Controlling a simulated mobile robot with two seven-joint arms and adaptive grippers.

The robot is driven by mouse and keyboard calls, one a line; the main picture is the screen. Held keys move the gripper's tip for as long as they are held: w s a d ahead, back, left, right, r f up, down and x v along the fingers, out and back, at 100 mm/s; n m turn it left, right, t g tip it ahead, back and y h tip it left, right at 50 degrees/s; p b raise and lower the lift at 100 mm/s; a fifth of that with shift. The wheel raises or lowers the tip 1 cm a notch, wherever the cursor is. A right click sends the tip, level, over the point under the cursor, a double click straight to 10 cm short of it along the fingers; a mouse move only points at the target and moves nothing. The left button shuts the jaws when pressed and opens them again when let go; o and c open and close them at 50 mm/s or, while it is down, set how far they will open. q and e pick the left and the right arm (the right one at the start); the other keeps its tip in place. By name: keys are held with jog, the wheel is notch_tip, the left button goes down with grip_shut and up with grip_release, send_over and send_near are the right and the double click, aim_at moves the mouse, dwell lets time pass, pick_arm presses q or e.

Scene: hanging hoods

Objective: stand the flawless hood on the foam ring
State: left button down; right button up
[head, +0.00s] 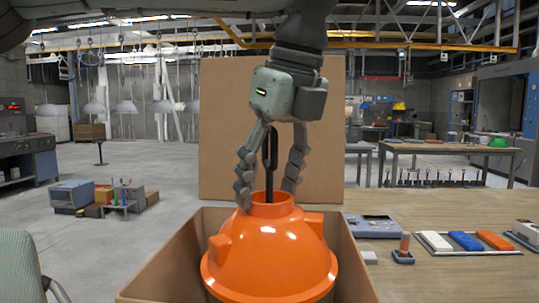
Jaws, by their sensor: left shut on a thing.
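An orange hood (270,250), dome-shaped with a short collar on top and side lugs, is upright in the head view. It is inside or just over an open cardboard box (358,270); I cannot tell whether it rests on anything. My left gripper (268,197) comes down from above, its fingers shut on the hood's collar. A dark loop (270,150) stands up between the fingers. I cannot make out a foam ring. Whether this hood has flaws cannot be told from here. My right gripper is not in view.
A tall brown board (220,120) stands behind the box. On the wooden table (450,275) to the right are a grey tray (370,226), a small holder (403,257) and a panel with blue and orange blocks (465,241). Pale hoods (125,106) hang far back.

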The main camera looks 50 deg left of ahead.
pick_arm(q)
notch_tip(320, 180, down, 19)
jog(key=b, duration=0.6)
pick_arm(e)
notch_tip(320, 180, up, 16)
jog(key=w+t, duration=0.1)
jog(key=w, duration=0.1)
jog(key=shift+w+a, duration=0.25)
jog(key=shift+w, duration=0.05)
pick_arm(q)
jog(key=shift+b, duration=0.35)
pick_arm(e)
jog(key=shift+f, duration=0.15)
pick_arm(q)
jog(key=shift+b, duration=0.4)
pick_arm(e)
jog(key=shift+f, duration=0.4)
